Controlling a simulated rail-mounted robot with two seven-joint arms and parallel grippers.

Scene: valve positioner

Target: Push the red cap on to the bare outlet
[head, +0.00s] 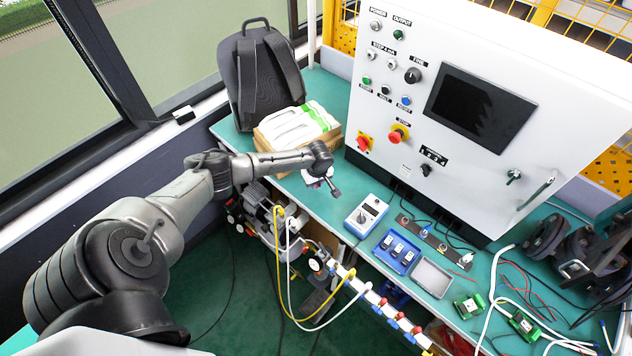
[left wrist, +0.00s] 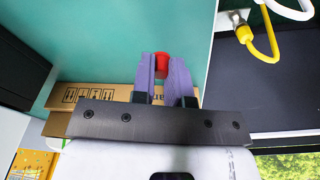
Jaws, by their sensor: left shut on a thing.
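The red cap (left wrist: 162,66) shows in the left wrist view between the tips of my left gripper (left wrist: 161,77), which is shut on it. In the head view my left gripper (head: 331,187) hangs near the front edge of the bench, left of the grey and white box with a dial; the cap cannot be made out there. Below it is a white manifold pipe (head: 348,278) with red and blue fittings, running along the bench front. I cannot tell which outlet is bare. My right gripper is not in view.
The green bench (head: 350,187) carries a backpack (head: 262,75), a cardboard box (head: 270,139) that also shows in the left wrist view (left wrist: 100,94), a dial box (head: 366,215) and blue tray (head: 396,252). A white control cabinet (head: 455,165) stands behind. Yellow (head: 279,250) and white hoses loop below the gripper.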

